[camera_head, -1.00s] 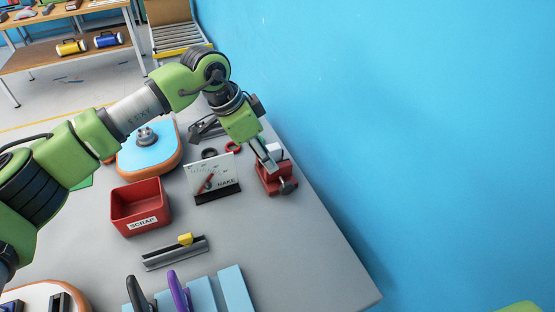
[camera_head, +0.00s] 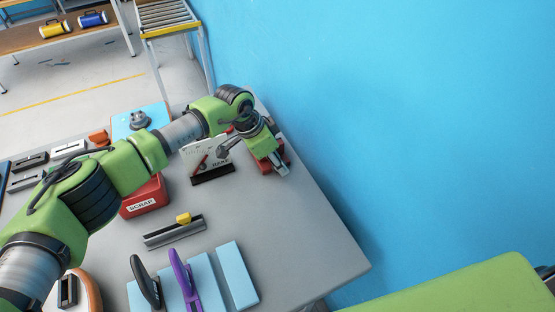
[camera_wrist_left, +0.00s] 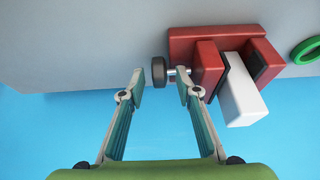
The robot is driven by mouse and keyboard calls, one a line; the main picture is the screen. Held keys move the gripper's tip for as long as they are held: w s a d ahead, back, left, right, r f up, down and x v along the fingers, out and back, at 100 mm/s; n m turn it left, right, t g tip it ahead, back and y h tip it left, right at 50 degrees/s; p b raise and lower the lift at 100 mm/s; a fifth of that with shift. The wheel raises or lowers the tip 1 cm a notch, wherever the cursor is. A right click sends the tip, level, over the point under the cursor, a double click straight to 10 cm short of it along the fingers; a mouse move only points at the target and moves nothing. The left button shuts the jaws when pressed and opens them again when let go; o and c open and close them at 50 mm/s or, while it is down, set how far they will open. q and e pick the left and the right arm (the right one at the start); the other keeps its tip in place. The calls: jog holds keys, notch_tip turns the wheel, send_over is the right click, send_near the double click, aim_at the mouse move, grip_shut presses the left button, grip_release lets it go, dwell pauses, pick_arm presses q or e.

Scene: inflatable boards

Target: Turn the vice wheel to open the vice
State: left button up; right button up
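The red vice (camera_wrist_left: 205,68) shows in the left wrist view, with a white block (camera_wrist_left: 242,105) between its dark-lined jaws. It is partly hidden behind my gripper in the head view (camera_head: 287,151). The dark vice wheel (camera_wrist_left: 158,70) sticks out on a short metal shaft at the vice's left in the wrist view. My left gripper (camera_wrist_left: 159,80) is open, its fingertips on either side of the wheel in that picture. I cannot tell whether they touch it. In the head view my left gripper (camera_head: 278,166) reaches down over the vice and hides the wheel. My right gripper is out of view.
A sign panel (camera_head: 207,155) stands just left of the vice. A red scrap bin (camera_head: 145,196), a grey rail with a yellow block (camera_head: 183,218) and pale blue boards (camera_head: 236,275) lie nearer. A blue wall (camera_head: 400,100) rises close on the right. A green ring (camera_wrist_left: 307,50) lies beside the vice.

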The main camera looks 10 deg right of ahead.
pick_arm(q)
jog(key=shift+f, duration=0.2)
grip_shut()
jog(key=h, duration=0.1)
jog(key=h+p, duration=0.1)
jog(key=h, duration=0.1)
jog(key=shift+a+f+t, duration=0.15)
jog(key=shift+a+t, duration=0.25)
jog(key=h, duration=0.2)
jog(key=shift+a+f+h, duration=0.15)
jog(key=shift+h, duration=0.25)
jog(key=shift+t+h, duration=0.3)
jog(key=shift+b, duration=0.3)
